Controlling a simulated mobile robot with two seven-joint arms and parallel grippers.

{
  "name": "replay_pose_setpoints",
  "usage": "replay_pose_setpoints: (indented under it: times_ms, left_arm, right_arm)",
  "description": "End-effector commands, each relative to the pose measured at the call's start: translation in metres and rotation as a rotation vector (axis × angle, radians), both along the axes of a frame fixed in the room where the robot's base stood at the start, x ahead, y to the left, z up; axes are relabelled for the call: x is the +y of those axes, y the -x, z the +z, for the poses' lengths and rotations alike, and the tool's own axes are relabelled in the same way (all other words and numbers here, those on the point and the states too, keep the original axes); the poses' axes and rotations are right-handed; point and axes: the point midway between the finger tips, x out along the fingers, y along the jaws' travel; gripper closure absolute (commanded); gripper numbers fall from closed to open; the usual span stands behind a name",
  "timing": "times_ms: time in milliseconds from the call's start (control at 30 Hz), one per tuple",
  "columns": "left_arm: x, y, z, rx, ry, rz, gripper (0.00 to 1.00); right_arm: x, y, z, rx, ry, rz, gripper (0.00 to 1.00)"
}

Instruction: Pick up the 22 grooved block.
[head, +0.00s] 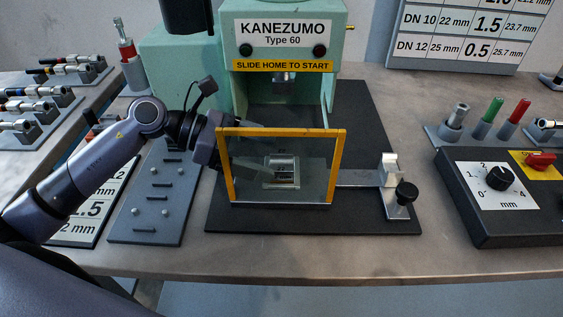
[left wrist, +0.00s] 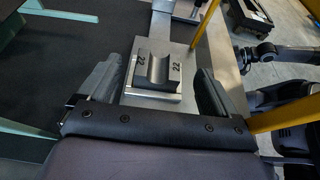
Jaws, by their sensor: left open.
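The grooved block (left wrist: 157,72) is grey metal with a rounded groove across its top and "22" marked on both sides of the groove. It sits on a light metal plate. In the head view the block (head: 282,163) shows through a clear guard with a yellow frame (head: 224,170). My left gripper (head: 258,160) reaches in from the left behind this guard. In the left wrist view my left gripper (left wrist: 158,76) is open, with one finger on each side of the block and visible gaps between. My right gripper is not seen.
The green press (head: 286,25) stands behind the block, its ram above. A control box (head: 510,225) is at the right. A grey board with pegs (head: 152,205) lies at the left, under my arm.

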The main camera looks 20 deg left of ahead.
Motion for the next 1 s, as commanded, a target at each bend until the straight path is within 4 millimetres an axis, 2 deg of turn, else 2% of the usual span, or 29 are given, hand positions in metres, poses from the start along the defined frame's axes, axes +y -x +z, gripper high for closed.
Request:
replay_pose_setpoints:
  times_ms: [100, 300, 600, 667, 800, 867, 1000]
  left_arm:
    - [-0.015, -0.004, -0.006, 0.004, 0.005, -0.001, 0.08]
    - [-0.034, -0.011, -0.018, 0.002, 0.003, -0.001, 0.08]
    - [-0.038, -0.012, -0.021, 0.001, 0.001, -0.001, 0.08]
    - [-0.038, -0.012, -0.021, 0.001, 0.001, -0.001, 0.25]
    - [-0.038, -0.012, -0.021, 0.001, 0.001, -0.001, 0.70]
    - [-0.038, -0.012, -0.021, 0.001, 0.001, -0.001, 0.87]
    - [-0.038, -0.012, -0.019, -0.003, 0.004, 0.001, 0.87]
  right_arm:
    - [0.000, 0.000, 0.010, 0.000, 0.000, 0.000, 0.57]
    - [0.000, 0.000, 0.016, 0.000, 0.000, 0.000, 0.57]
    - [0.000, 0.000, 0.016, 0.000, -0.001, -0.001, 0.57]
    - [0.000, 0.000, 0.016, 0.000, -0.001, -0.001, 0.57]
    - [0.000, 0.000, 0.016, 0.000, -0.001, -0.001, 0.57]
    - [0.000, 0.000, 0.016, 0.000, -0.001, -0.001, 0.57]
    - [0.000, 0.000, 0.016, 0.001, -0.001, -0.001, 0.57]
